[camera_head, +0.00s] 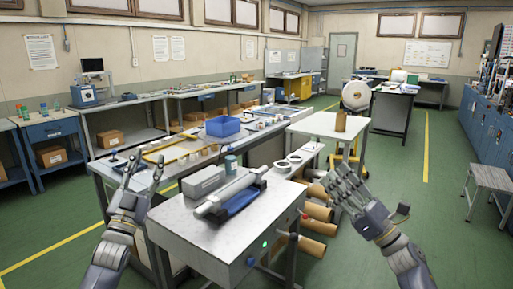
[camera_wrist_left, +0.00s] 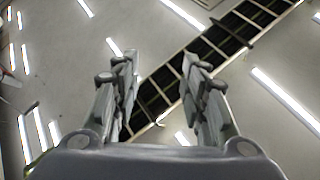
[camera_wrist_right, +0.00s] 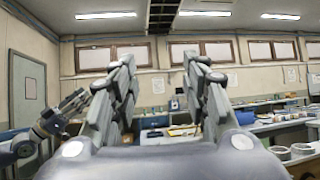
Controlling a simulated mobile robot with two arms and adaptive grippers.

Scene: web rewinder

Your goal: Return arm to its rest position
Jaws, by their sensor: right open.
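My left gripper (camera_head: 138,168) is raised at the left of the head view, in front of the long workbench. Its fingers point up and stand apart, and nothing is between them. In the left wrist view the gripper (camera_wrist_left: 160,65) faces the ceiling. My right gripper (camera_head: 342,182) is raised to the right of the grey machine table, fingers up and apart, empty. In the right wrist view the gripper (camera_wrist_right: 160,70) faces the wall windows and ceiling. My left arm (camera_wrist_right: 50,125) shows at the left of that view.
A grey machine table (camera_head: 190,228) stands between my arms, with a silver roller (camera_head: 230,195) in a blue holder on it. Brown rolls (camera_head: 312,230) lie on its right side. A stool (camera_head: 490,180) stands at the far right. Green floor (camera_head: 440,225) is open at the right.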

